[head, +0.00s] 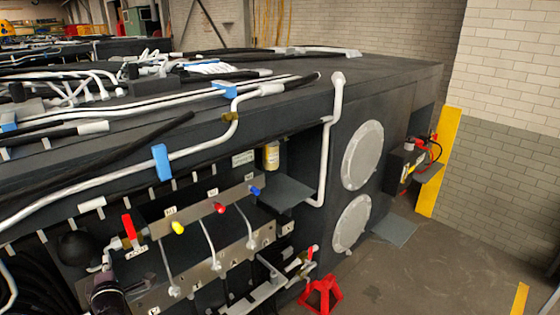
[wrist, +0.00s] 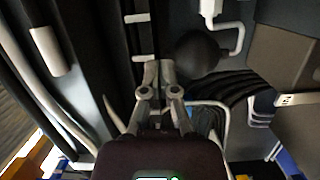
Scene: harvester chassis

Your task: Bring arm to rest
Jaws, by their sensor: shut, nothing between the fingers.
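My gripper (wrist: 158,70) is in the middle of the wrist view, its two grey fingers together and nothing held between them. A black ball (wrist: 197,54) shows just to the right of the fingertips in that view. In the head view, part of my arm's end is at the lower left, below the same black ball (head: 75,248) on the chassis side. I cannot tell whether the fingers touch anything. The dark harvester chassis (head: 400,75) fills most of the head view.
A panel with a red-handled valve (head: 129,227) and coloured knobs is close to the right of my arm. White pipes and black hoses run along the chassis top. A red stand (head: 321,295) is on the floor. Open floor (head: 420,265) lies at the lower right.

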